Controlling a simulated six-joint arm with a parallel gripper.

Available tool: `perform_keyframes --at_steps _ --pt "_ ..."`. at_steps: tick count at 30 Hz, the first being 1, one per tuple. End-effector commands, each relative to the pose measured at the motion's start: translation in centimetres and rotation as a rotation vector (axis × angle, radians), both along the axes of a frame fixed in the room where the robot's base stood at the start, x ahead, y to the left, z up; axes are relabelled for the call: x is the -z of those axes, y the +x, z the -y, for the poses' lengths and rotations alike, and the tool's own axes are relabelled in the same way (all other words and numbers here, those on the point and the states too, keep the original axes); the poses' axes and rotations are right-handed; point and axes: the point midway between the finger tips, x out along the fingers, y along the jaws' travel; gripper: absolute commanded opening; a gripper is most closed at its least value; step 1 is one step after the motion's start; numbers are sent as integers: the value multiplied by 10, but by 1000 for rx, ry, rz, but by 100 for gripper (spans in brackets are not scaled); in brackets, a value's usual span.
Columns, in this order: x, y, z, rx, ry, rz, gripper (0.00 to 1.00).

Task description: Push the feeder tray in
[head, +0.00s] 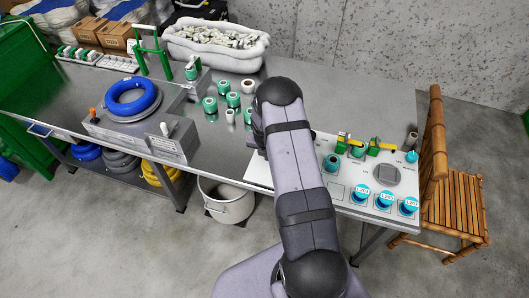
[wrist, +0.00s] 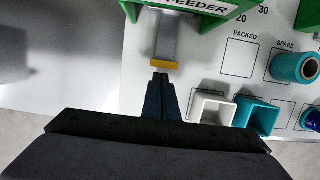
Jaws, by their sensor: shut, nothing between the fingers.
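The green feeder (wrist: 195,8), labelled FEEDER, stands at the top of the wrist view. Its grey tray (wrist: 166,42) sticks out from its front, with a yellow lip (wrist: 164,65) at the outer end. My gripper (wrist: 160,76) is shut and empty, its fingertips right in front of the yellow lip and roughly lined up with it. I cannot tell whether they touch it. In the head view my arm hides the gripper, and I cannot make out the feeder tray there.
On the white board (wrist: 110,70), a white square cup (wrist: 212,107) and a teal square cup (wrist: 256,117) stand close right of my fingers. A teal spool (wrist: 297,66) is farther right. Blue labelled pots (head: 385,199) line the board's front edge. A wooden chair (head: 455,205) stands right.

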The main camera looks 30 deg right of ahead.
Motion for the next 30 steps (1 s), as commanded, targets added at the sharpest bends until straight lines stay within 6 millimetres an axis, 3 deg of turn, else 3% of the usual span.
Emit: perform_keyframes --at_steps 6,18,30 --pt "2 -24 -24 -5 3 -11 0" --pt "-67 -35 -35 -2 3 -11 0" --pt "-93 -41 -40 -2 4 -17 0"
